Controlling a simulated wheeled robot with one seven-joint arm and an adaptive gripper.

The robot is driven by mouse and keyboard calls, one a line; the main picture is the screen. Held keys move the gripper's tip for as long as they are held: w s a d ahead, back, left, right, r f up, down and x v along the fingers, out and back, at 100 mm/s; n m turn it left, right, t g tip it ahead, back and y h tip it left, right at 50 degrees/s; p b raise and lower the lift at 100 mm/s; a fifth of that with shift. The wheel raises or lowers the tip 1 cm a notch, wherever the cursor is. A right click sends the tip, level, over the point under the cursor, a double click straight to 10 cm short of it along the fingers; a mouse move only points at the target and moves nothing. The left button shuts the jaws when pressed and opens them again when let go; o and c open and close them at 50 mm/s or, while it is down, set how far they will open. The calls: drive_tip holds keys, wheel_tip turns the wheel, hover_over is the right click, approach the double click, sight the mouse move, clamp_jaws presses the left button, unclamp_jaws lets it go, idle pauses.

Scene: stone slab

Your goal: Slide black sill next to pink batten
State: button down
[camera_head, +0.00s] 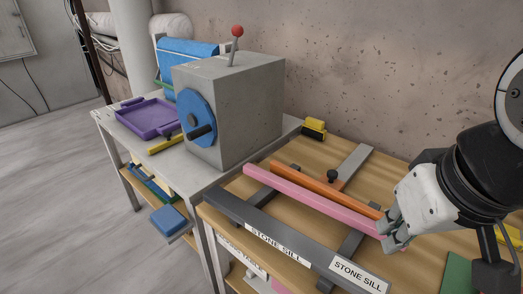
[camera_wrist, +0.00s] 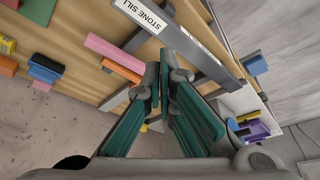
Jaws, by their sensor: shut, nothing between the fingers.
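The black sill (camera_head: 225,208) is a long dark bar with white STONE SILL labels, lying along the front of the wooden bench. It also crosses the top of the wrist view (camera_wrist: 215,62). The pink batten (camera_head: 300,194) lies behind it, roughly parallel, with a gap between them. Its end shows left of the fingers in the wrist view (camera_wrist: 110,52). My gripper (camera_head: 390,228) is shut and empty at the right end of the pink batten; I cannot tell if it touches. In the wrist view its fingertips (camera_wrist: 165,78) hide part of the battens and the sill's edge.
An orange batten (camera_head: 312,183) lies just behind the pink one, with a black knob (camera_head: 332,176) beside it. Dark cross rails (camera_head: 354,243) run under the bars. A grey machine (camera_head: 240,110) with a blue wheel and a purple tray (camera_head: 148,117) stand on the left table.

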drive_tip(key=c, duration=2.3)
unclamp_jaws()
drive_tip(key=o, duration=0.9)
drive_tip(key=shift+w, duration=0.25)
drive_tip(key=o, duration=0.8)
drive_tip(key=shift+w+a+n+g, duration=0.15)
drive_tip(key=shift+w+n, duration=0.1)
drive_tip(key=shift+w, duration=0.3)
drive_tip(key=shift+w+a+n+g, duration=0.15)
drive_tip(key=shift+w+n, duration=0.1)
drive_tip(key=shift+w, duration=0.3)
drive_tip(key=shift+c, duration=0.2)
drive_tip(key=n+g, duration=0.4)
drive_tip(key=n, duration=0.5)
hover_over(279, 231)
wheel_tip(279, 231, down, 12)
drive_tip(key=shift+w, duration=0.1)
wheel_tip(279, 231, down, 14)
drive_tip(key=shift+r+b, duration=0.15)
drive_tip(key=shift+b, duration=0.6)
